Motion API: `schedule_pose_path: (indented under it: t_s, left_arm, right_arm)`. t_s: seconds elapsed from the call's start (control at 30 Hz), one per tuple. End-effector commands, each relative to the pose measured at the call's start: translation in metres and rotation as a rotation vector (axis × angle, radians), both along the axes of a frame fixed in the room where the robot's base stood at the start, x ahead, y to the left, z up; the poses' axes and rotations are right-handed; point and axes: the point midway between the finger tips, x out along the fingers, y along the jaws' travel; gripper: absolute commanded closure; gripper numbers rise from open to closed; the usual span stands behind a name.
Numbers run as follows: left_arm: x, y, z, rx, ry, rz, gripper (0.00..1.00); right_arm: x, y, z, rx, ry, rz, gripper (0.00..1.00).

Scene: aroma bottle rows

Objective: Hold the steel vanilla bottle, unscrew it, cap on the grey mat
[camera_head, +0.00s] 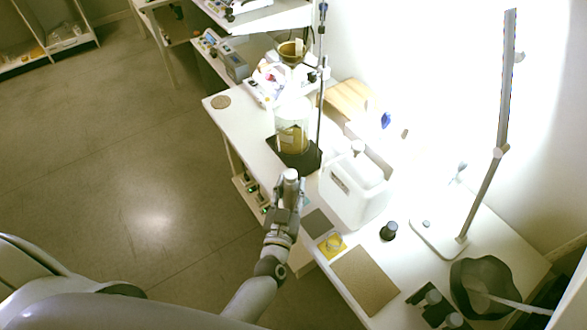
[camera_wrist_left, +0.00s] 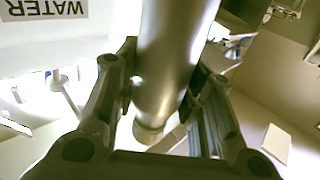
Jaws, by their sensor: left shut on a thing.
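A steel bottle (camera_head: 290,178) stands in my left gripper (camera_head: 287,192), its pale, rounded top showing above the fingers in the head view. In the left wrist view the smooth steel body (camera_wrist_left: 172,65) passes between the two fingers of my left gripper (camera_wrist_left: 165,90), which are shut on its sides. The bottle's label is not visible, and I cannot tell whether its cap is loose. A small grey mat (camera_head: 317,223) lies on the table just right of the gripper, bare. My right gripper is not in view.
A white canister (camera_head: 352,190), labelled WATER (camera_wrist_left: 45,9), stands right of the gripper. A glass vessel of amber liquid (camera_head: 292,135) is behind. A yellow dish (camera_head: 332,244), brown mat (camera_head: 365,279), dark cap-like object (camera_head: 389,231) and lamp base (camera_head: 440,232) are on the table.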

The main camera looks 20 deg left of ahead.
Motion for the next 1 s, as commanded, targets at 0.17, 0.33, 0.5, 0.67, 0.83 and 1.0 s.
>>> schedule_pose_path:
  t_s: [0.17,0.33,0.5,0.67,0.83,1.0]
  left_arm:
    - [-0.029,-0.005,0.018,0.001,0.0,-0.001,0.97]
    - [-0.043,-0.007,0.022,0.0,-0.002,0.0,0.97]
    - [-0.047,-0.008,0.022,0.0,-0.003,0.0,0.97]
    - [-0.047,-0.008,0.022,0.0,-0.003,0.001,0.97]
    - [-0.047,-0.008,0.022,0.0,-0.003,0.001,0.78]
    - [-0.047,-0.008,0.022,0.0,-0.003,0.0,0.99]
  right_arm:
    - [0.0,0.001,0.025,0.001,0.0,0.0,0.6]
    - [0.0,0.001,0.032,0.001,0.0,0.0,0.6]
    - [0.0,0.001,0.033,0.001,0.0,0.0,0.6]
    - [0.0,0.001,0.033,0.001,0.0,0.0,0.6]
    - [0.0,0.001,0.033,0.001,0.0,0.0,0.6]
    - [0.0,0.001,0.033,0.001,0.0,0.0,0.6]
